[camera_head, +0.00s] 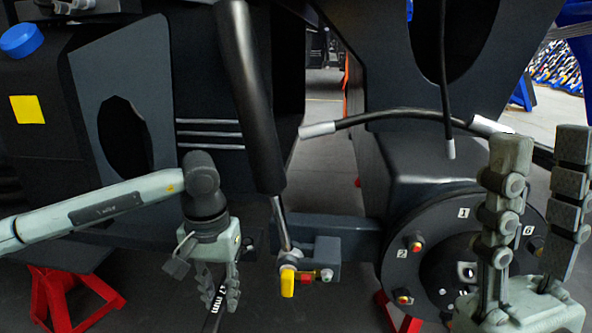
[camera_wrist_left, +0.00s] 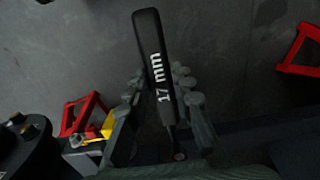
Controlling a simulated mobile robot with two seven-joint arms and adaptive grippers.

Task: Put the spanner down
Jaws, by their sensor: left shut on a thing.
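The spanner (camera_wrist_left: 156,62) is dark with "17 mm" in white on its handle. It is between the fingers of my left gripper (camera_wrist_left: 165,105), which is shut on it. In the head view the left gripper (camera_head: 219,292) points down at lower left of centre, and a short part of the spanner (camera_head: 215,308) shows between its fingers. The rest of the spanner is hidden there. My right gripper (camera_head: 535,215) points up at the right, its fingers wide apart with nothing between them.
A hub (camera_head: 440,225) with numbered bolts stands behind my right gripper. A cylinder rod (camera_head: 281,225) ends at a bracket (camera_head: 327,250) with a yellow part (camera_head: 288,282). Red stands (camera_head: 62,295) are on the floor at lower left. Bare grey floor (camera_wrist_left: 235,55) lies below the left gripper.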

